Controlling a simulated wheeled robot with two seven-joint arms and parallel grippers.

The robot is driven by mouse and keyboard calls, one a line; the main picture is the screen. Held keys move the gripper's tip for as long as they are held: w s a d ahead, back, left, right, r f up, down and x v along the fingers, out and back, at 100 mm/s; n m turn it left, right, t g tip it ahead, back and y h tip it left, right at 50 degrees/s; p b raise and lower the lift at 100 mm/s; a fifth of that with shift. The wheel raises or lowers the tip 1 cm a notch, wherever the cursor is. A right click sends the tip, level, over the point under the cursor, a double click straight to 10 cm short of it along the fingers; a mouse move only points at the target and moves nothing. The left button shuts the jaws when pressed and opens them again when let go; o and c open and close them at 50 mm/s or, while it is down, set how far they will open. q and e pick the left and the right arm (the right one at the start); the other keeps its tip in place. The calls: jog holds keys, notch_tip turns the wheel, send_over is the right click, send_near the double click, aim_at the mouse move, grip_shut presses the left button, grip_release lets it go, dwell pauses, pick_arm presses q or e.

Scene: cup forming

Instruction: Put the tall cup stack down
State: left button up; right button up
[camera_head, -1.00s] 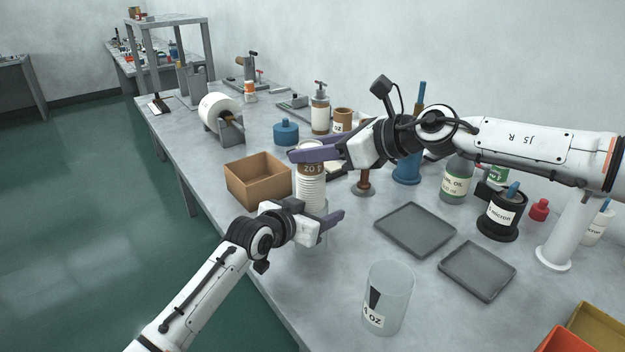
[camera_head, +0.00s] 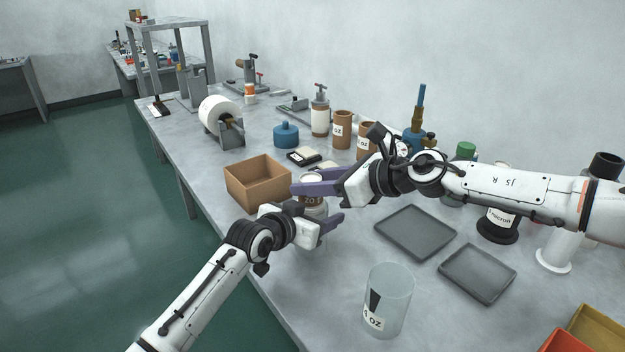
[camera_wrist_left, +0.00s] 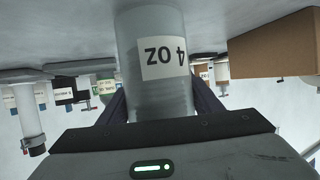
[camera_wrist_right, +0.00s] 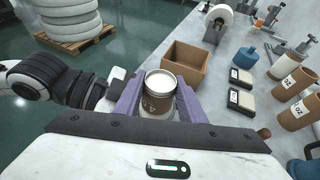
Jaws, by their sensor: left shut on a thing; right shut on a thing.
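The cup stack (camera_head: 311,197) is upright, with a brown top cup under a pale rim; the top cup also shows in the right wrist view (camera_wrist_right: 158,103). My right gripper (camera_head: 316,189) is shut around its upper part. Below it stands a clear cylinder (camera_wrist_left: 155,30) with a 4 oz label, upright on the table. My left gripper (camera_head: 322,224) is shut on this cylinder. Most of the stack is hidden by the grippers and appears to be down inside the cylinder; ridges show faintly through its wall. Whether the stack touches bottom cannot be told.
An open cardboard box (camera_head: 258,186) stands close on the left. A second clear cylinder (camera_head: 389,300) stands at the front. Two grey trays (camera_head: 415,232) lie to the right. Brown tubs (camera_head: 342,128) and a blue pot (camera_head: 286,135) stand behind.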

jog(key=shift+f, duration=0.3)
jog(key=o, duration=1.3)
jog(key=shift+o, duration=0.2)
jog(key=shift+a, duration=0.1)
jog(key=shift+s, duration=0.1)
jog(key=shift+a+r, duration=0.1)
jog(key=shift+r, duration=0.25)
jog(key=v, duration=1.2)
jog(key=shift+r, duration=0.2)
pick_arm(q)
jog(key=o, duration=1.1)
